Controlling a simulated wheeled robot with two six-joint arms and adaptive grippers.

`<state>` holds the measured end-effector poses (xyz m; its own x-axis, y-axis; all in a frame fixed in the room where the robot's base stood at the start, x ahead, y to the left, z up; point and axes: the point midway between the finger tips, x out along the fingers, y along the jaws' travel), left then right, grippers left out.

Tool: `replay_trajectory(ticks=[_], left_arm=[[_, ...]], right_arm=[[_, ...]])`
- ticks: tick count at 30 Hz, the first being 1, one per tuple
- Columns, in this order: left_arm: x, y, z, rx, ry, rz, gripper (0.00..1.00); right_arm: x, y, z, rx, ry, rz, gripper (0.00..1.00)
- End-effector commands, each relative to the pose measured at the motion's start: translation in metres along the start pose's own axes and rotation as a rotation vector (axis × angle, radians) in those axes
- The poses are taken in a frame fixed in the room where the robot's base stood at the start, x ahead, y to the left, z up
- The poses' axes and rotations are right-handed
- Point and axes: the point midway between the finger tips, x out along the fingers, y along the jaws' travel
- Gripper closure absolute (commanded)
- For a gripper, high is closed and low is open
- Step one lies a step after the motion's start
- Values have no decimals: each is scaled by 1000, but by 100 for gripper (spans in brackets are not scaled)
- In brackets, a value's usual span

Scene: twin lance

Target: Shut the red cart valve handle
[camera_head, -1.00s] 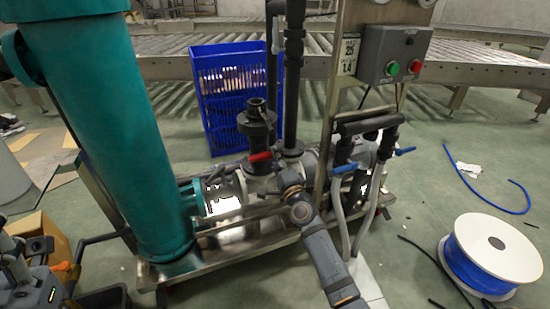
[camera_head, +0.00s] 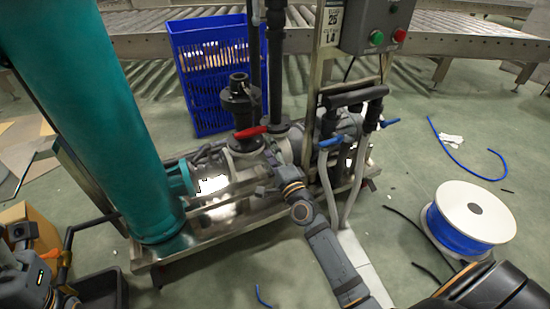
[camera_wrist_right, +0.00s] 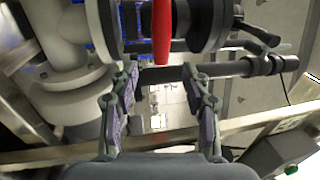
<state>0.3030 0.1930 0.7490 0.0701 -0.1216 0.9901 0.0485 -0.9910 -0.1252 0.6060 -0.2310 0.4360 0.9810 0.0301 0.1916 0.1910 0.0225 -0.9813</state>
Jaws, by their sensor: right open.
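In the right wrist view the handle (camera_wrist_right: 162,32) hangs at the top middle, seen nearly end-on, beyond the fingertips. My right gripper (camera_head: 270,178) is a little below and right of the handle. In the right wrist view its two fingers (camera_wrist_right: 160,88) are apart, with nothing held between them. A dark horizontal bar shows behind the fingers. Part of my left arm shows at the lower left, but I cannot make out its gripper.
A teal cylinder (camera_head: 90,120) stands at the cart's left. Black pipes rise behind the handle. Blue-handled hoses (camera_head: 345,138) and a control box (camera_head: 375,25) are on the right. A blue crate (camera_head: 205,75) stands behind. A blue cable spool (camera_head: 465,225) is on the floor at right.

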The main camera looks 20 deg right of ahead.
Motion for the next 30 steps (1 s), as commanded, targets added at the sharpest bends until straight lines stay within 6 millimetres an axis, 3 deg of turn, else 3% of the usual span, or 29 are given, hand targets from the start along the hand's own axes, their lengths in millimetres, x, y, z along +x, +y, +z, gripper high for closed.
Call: replay_trajectory(ticks=[14, 30], left_arm=[[0, 0, 0, 0, 0, -1, 60], [2, -1, 2, -1, -10, -2, 60]], right_arm=[[-42, 0, 0, -2, 0, -1, 52], [-45, -4, 0, -12, -1, -3, 52]])
